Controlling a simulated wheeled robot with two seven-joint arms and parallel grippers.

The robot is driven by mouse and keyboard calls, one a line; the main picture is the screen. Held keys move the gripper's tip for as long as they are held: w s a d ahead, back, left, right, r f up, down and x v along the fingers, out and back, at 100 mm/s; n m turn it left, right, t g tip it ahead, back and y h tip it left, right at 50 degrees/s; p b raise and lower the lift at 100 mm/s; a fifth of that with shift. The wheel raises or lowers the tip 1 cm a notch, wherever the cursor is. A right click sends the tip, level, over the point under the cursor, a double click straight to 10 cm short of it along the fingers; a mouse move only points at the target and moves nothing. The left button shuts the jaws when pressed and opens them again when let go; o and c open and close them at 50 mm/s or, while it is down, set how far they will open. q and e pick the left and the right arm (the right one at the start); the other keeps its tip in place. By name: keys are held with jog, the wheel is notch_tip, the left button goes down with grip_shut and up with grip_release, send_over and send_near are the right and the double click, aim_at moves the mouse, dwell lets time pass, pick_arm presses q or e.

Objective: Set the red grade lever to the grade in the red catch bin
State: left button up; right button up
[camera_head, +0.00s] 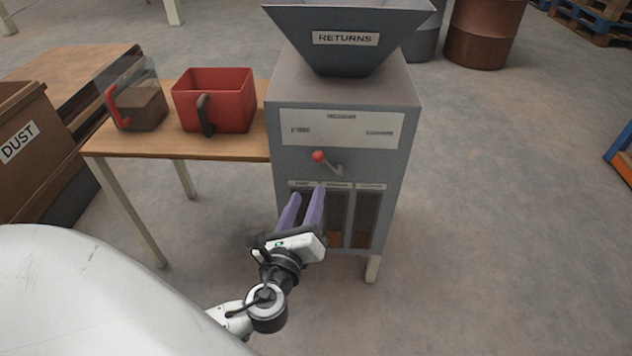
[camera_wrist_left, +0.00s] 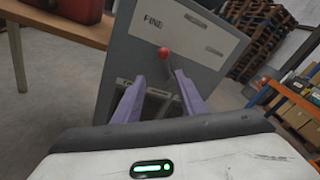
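The red-knobbed grade lever (camera_head: 318,156) is on the front of the grey machine (camera_head: 288,160); its knob points up and left, toward the left label. In the left wrist view the red knob (camera_wrist_left: 164,53) shows beneath the word FINE. The red catch bin (camera_head: 228,112) stands on the wooden table left of the machine; I cannot make out its contents. My left gripper (camera_head: 307,190) is open, with purple fingers in front of the machine, below the lever. In the wrist view the open fingers (camera_wrist_left: 159,78) show nothing between them. My right gripper is not in view.
A clear scoop-like container (camera_head: 145,108) with brown material and a red handle stands on the table (camera_head: 180,146). A brown DUST box (camera_head: 35,150) is at the left. The RETURNS hopper (camera_head: 345,58) tops the machine.

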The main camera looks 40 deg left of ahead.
aim_at(317, 161)
pick_arm(q)
jog(key=shift+m+t+y, duration=0.3)
jog(key=shift+m, duration=0.2)
jog(key=x, duration=0.3)
jog(key=r+b+x, duration=0.1)
jog(key=x, duration=0.6)
jog(key=shift+w+a+r, duration=0.15)
jog(key=shift+w+r, duration=0.05)
jog(key=shift+w, duration=0.2)
grip_shut()
